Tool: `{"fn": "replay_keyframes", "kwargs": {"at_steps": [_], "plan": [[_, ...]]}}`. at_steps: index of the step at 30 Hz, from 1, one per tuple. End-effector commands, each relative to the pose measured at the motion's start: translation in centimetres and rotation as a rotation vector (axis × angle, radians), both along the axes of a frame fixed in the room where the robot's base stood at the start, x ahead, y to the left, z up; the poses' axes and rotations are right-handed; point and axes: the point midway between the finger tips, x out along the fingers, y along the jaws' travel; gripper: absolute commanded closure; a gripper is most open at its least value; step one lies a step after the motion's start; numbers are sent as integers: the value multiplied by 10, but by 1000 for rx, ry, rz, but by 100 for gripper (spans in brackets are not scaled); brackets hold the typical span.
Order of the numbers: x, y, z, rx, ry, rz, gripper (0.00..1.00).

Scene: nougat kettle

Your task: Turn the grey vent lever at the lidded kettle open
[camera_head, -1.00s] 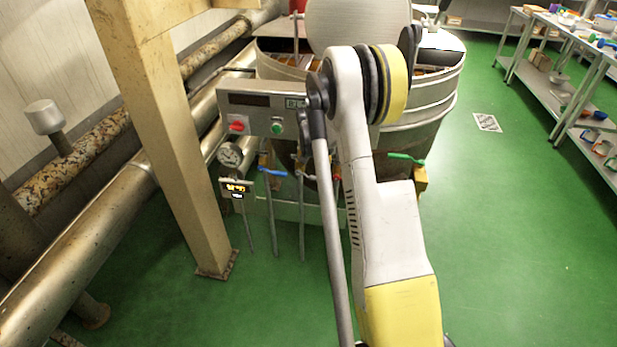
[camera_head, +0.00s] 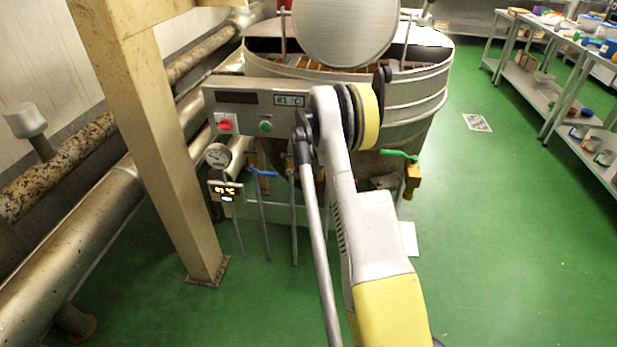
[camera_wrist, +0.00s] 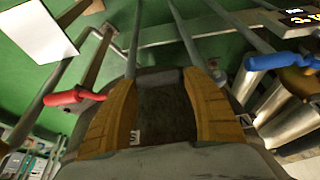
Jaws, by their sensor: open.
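The lidded kettle (camera_head: 410,100) stands behind my arm in the head view, its round grey lid (camera_head: 345,30) tilted up. A blue lever (camera_head: 262,172) and a green lever (camera_head: 398,154) show below it. I cannot clearly make out the grey vent lever in either view; my arm and gripper cover part of the pipe area. My gripper (camera_wrist: 163,82) is open in the wrist view, two yellow-orange fingers apart with a dark area between them. A red lever (camera_wrist: 75,96) is left of the fingers, and the blue lever (camera_wrist: 280,61) is to the right. The head view hides my gripper.
A control panel (camera_head: 244,99) reading 81 °C with a red and a green knob is on the kettle's front. A beige post (camera_head: 150,150) and large pipes (camera_head: 80,235) stand at left. Shelving (camera_head: 550,90) is at right.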

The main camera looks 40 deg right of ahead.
Motion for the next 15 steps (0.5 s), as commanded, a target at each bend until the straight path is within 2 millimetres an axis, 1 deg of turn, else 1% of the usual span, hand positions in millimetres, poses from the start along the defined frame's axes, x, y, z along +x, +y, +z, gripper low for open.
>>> {"fn": "replay_keyframes", "kwargs": {"at_steps": [1, 2, 3, 5, 6, 7, 15], "plan": [[0, 0, 0, 0, 0, 0, 42], [0, 0, 0, 0, 0, 0, 47], [0, 0, 0, 0, 0, 0, 59], [0, 0, 0, 0, 0, 0, 78], [0, 0, 0, 0, 0, 0, 90], [0, 0, 0, 0, 0, 0, 94], [-1, -1, -2, 17, -20, -2, 94]]}}
